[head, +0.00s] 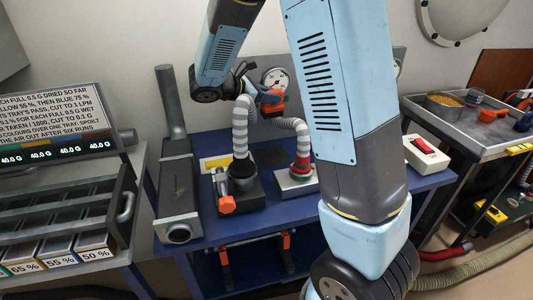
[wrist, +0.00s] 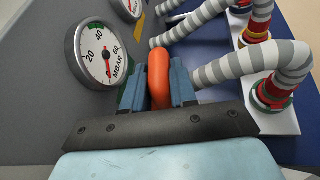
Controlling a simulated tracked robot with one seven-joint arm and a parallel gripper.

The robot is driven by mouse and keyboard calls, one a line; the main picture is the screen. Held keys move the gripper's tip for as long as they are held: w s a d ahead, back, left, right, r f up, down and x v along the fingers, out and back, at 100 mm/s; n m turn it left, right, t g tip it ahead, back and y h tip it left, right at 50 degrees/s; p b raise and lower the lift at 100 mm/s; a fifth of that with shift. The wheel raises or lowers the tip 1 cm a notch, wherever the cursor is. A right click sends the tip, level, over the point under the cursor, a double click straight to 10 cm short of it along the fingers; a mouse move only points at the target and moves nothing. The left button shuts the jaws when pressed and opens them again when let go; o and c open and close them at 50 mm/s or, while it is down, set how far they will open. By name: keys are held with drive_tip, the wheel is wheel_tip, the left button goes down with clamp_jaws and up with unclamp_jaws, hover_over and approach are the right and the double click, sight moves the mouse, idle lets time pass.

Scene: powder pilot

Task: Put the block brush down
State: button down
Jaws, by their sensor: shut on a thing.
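My gripper (wrist: 158,85) is shut on the block brush (wrist: 158,68), of which an orange, rounded part shows between the blue fingers in the wrist view. In the head view my gripper (head: 264,96) is above the back of the blue bench, in front of the grey back panel, and the orange of the brush (head: 273,105) shows at its tip. The brush is held above the bench top, near the striped hoses. Its underside and any bristles cannot be made out.
Striped hoses (head: 240,130) (wrist: 240,68) rise from fittings on the blue bench (head: 290,212). Pressure gauges (wrist: 95,55) sit on the panel close by. A steel tray table (head: 465,130) is further right.

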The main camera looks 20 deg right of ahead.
drive_tip(key=shift+w, duration=0.2)
drive_tip(key=shift+a, duration=0.1)
drive_tip(key=shift+a, duration=0.1)
drive_tip(key=shift+s+f+g, duration=0.1)
drive_tip(key=shift+f+g, duration=0.4)
drive_tip(key=shift+f, duration=3.55)
drive_tip(key=shift+s+f+g, duration=0.1)
drive_tip(key=shift+f+g, duration=0.4)
drive_tip(key=shift+f, duration=3.5)
drive_tip(key=c, duration=0.9)
unclamp_jaws()
